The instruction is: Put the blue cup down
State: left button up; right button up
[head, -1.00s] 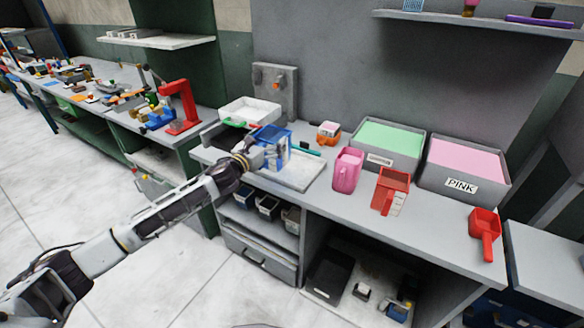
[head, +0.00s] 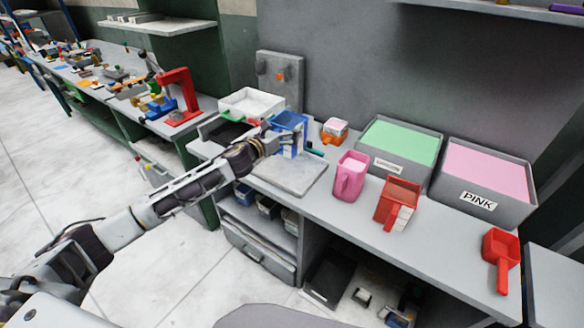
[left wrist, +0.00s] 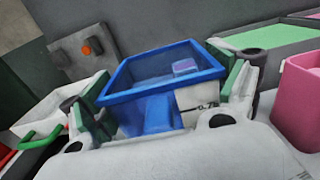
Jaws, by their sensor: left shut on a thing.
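The blue cup (head: 288,132) is a square, open-topped box with a blue rim and a pale marked panel. My left gripper (head: 276,140) is shut on it. In the left wrist view the cup (left wrist: 152,75) sits between the two green-padded fingers of the left gripper (left wrist: 166,98), one on each side. In the head view the cup shows at the back edge of a pale flat plate (head: 285,176) on the bench. I cannot tell whether its base touches anything, as the gripper hides it. My right gripper is not in view.
A white tray (head: 250,104) stands left of the cup. An orange cup (head: 334,131), a pink jug (head: 349,177) and two red scoops (head: 396,203) (head: 500,260) stand to the right. Bins of green (head: 400,143) and pink (head: 487,172) foam are behind. The plate's front part is clear.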

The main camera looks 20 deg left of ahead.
aim_at(281, 154)
pick_arm(q)
jog(key=shift+d+f, duration=0.1)
jog(key=shift+f, duration=0.5)
notch_tip(281, 154, down, 3)
jog(key=shift+b, duration=0.4)
jog(key=shift+f, duration=1.3)
jog(key=shift+f+b, duration=0.3)
jog(key=shift+f, duration=1.4)
jog(key=o, duration=1.1)
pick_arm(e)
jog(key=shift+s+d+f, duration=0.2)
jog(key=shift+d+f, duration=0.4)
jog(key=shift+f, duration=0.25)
